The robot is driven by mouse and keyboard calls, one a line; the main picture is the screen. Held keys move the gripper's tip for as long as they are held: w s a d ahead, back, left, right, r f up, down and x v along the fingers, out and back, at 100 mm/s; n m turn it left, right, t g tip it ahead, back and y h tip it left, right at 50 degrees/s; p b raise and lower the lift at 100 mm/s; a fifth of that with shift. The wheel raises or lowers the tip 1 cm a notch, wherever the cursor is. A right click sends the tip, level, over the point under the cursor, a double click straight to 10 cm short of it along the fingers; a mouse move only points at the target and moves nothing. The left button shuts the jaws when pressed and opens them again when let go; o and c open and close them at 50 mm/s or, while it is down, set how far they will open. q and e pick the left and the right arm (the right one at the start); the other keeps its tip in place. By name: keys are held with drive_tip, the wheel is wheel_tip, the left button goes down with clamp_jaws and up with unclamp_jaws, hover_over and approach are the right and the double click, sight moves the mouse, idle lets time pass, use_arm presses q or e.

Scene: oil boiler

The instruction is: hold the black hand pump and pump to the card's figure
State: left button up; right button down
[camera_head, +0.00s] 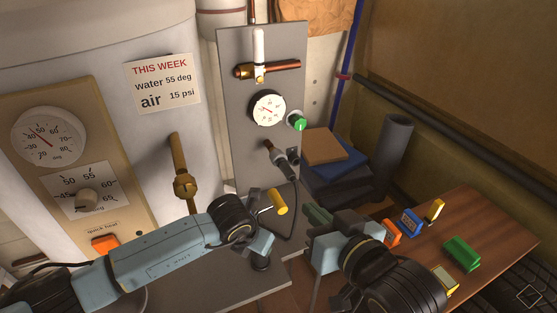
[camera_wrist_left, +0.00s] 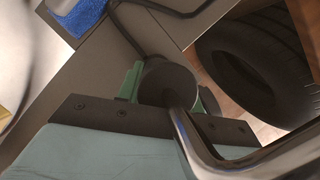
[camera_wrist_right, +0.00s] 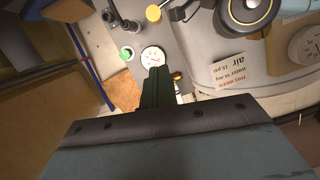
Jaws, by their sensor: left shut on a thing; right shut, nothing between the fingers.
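The black hand pump (camera_head: 261,263) stands on the grey ledge, mostly hidden under my left gripper (camera_head: 262,243). In the left wrist view, the green fingers are shut around its dark cylinder (camera_wrist_left: 168,80). A bright metal lever crosses close to that camera; a yellow handle (camera_head: 278,202) shows above the gripper. A hose runs to a fitting (camera_head: 280,158) on the grey panel. The card (camera_head: 163,83) reads water 55 deg, air 15 psi. The round gauge (camera_head: 268,109) has a needle too small to read. My right gripper (camera_head: 318,215) is shut and empty, right of the handle.
A green knob (camera_head: 297,123) is beside the gauge. Left is the boiler panel with a dial (camera_head: 48,136) and a brass pipe (camera_head: 181,170).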

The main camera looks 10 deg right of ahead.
drive_tip(key=shift+s+r, duration=0.1)
drive_tip(key=shift+r, duration=0.7)
hover_over(284, 205)
wheel_tip(284, 205, down, 2)
drive_tip(key=f, duration=0.3)
drive_tip(key=shift+d+f, duration=0.1)
drive_tip(key=shift+d, duration=0.1)
drive_tip(key=shift+a+f, duration=0.15)
drive_tip(key=shift+f, duration=0.45)
drive_tip(key=shift+f, duration=2.6)
drive_tip(key=shift+s+f, duration=0.1)
